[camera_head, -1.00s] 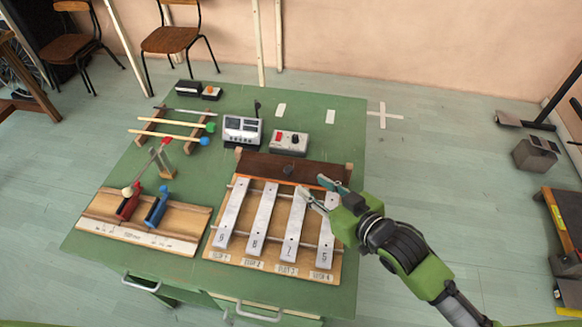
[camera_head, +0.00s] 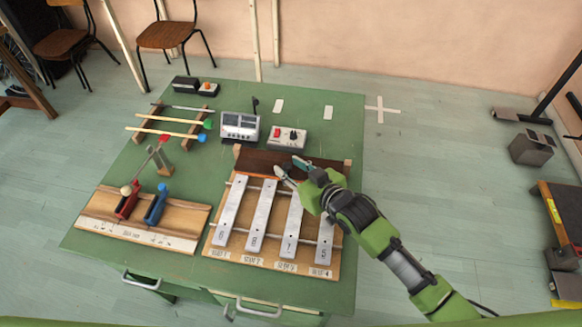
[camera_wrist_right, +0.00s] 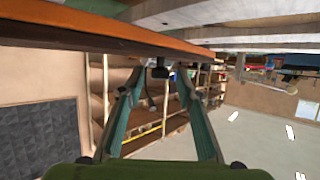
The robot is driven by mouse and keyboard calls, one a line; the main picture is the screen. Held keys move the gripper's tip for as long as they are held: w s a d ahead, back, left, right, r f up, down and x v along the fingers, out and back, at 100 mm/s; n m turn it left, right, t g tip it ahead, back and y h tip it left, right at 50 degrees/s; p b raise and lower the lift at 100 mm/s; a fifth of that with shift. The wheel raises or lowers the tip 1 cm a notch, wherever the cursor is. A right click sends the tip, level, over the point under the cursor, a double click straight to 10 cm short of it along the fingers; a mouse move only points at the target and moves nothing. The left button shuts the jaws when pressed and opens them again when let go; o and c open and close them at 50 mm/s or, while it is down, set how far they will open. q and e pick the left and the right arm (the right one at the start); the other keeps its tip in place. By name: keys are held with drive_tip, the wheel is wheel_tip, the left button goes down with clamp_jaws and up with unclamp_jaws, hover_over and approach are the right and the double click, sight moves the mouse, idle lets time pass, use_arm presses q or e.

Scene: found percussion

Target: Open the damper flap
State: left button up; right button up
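The damper flap (camera_head: 257,161) is a dark brown board across the far end of the metal bars (camera_head: 262,213), between two wooden end blocks. My right gripper (camera_head: 289,165) is at the flap's right half, above the far ends of the bars. Its fingers are open. In the right wrist view the flap (camera_wrist_right: 85,36) runs across the top as a long board. A small black knob (camera_wrist_right: 160,72) on it shows between the open fingertips (camera_wrist_right: 158,78); I cannot tell whether they touch it. In the head view the gripper hides the knob. My left gripper is not in view.
On the green table (camera_head: 215,270), a control box (camera_head: 289,138) and a grey device (camera_head: 240,126) stand behind the flap. Mallets (camera_head: 168,128) lie on a rack at the back left. A wooden unit with red and blue handles (camera_head: 145,218) stands at the left.

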clamp_jaws()
drive_tip(key=shift+r, duration=0.1)
